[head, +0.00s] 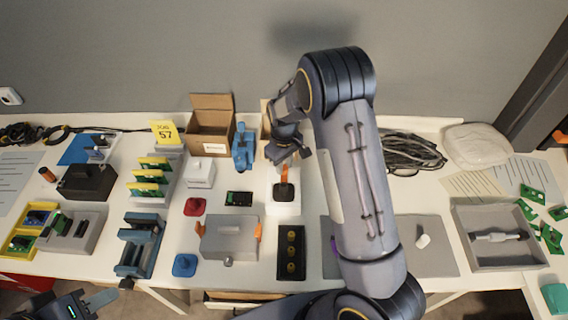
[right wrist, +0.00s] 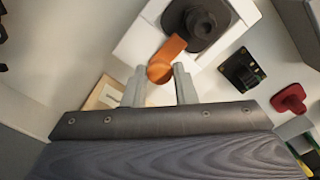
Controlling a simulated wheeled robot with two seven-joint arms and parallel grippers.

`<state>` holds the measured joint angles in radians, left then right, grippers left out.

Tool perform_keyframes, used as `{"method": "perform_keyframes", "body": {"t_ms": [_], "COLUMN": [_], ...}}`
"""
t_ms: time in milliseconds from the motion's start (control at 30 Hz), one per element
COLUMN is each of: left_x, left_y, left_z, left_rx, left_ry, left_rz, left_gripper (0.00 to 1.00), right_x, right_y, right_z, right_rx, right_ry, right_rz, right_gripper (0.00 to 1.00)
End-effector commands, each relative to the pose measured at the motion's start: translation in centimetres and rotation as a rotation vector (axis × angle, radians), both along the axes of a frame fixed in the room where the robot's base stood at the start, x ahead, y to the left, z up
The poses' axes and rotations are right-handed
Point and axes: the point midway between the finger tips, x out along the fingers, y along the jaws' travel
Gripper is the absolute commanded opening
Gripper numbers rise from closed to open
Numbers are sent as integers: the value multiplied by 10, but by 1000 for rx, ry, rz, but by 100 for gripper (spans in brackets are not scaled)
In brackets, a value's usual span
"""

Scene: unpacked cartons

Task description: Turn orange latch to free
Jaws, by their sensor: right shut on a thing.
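The orange latch (head: 284,173) is a lever on a black round-cornered base (head: 284,192) on a white block (head: 283,208). In the head view the lever points away from me, toward the wall. My right gripper (head: 287,152) reaches down from above at its far end. In the right wrist view the rounded end of the latch (right wrist: 161,68) sits between the fingertips of my right gripper (right wrist: 160,75), which is shut on it. My left gripper (head: 92,303) is at the bottom left, away from the latch; its finger opening is unclear.
A grey box (head: 230,238) with orange side clips stands left of the white block, near a black tray (head: 291,252). A small black module (head: 239,198) and a blue part (head: 244,147) are close by. My right arm hides part of the grey mat (head: 430,258).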

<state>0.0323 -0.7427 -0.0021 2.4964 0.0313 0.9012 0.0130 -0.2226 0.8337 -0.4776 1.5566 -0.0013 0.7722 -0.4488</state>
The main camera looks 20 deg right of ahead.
Motion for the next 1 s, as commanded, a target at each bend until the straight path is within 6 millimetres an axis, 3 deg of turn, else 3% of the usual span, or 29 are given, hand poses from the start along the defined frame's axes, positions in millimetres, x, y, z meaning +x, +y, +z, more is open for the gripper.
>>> {"method": "perform_keyframes", "body": {"t_ms": [367,1000], "left_x": [0,0], "left_y": [0,0], "left_z": [-14,-38], "left_rx": [0,0], "left_ry": [0,0], "left_rz": [0,0], "left_gripper": [36,36], "right_x": [0,1], "right_y": [-1,-1], "right_z": [-2,0], "right_rx": [2,0], "right_ry": [-2,-3], "right_rz": [174,774], "right_gripper": [2,2]}}
